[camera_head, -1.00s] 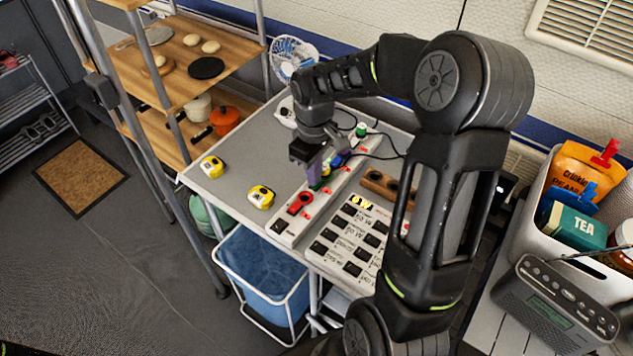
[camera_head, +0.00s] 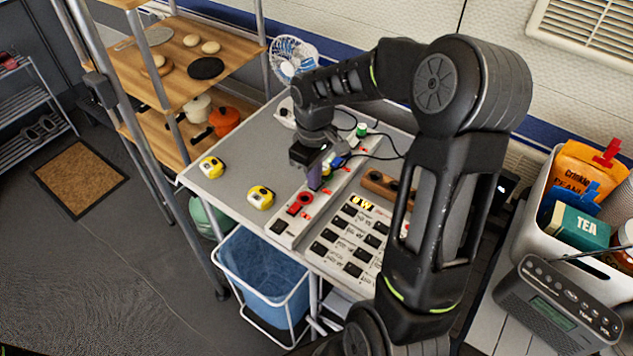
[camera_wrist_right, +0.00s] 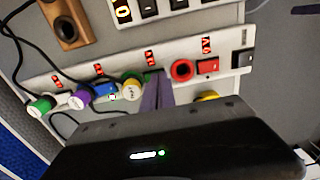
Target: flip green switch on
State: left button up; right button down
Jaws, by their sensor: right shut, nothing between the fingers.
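A pale switch strip (camera_head: 285,237) runs along the counter, with coloured plugs, switches and small red lit displays. My left gripper is out of view.
A red switch (camera_wrist_right: 208,67) and black switch (camera_wrist_right: 242,58) are on the same strip. A green plug (camera_wrist_right: 41,104) and purple plug (camera_wrist_right: 78,96) have cables. A panel of black switches (camera_head: 352,268) lies alongside. Two yellow tape measures (camera_head: 261,197) (camera_head: 211,167) sit on the counter.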

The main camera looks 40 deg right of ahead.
jog(key=shift+r+p, duration=2.55)
jog(key=shift+r, duration=0.9)
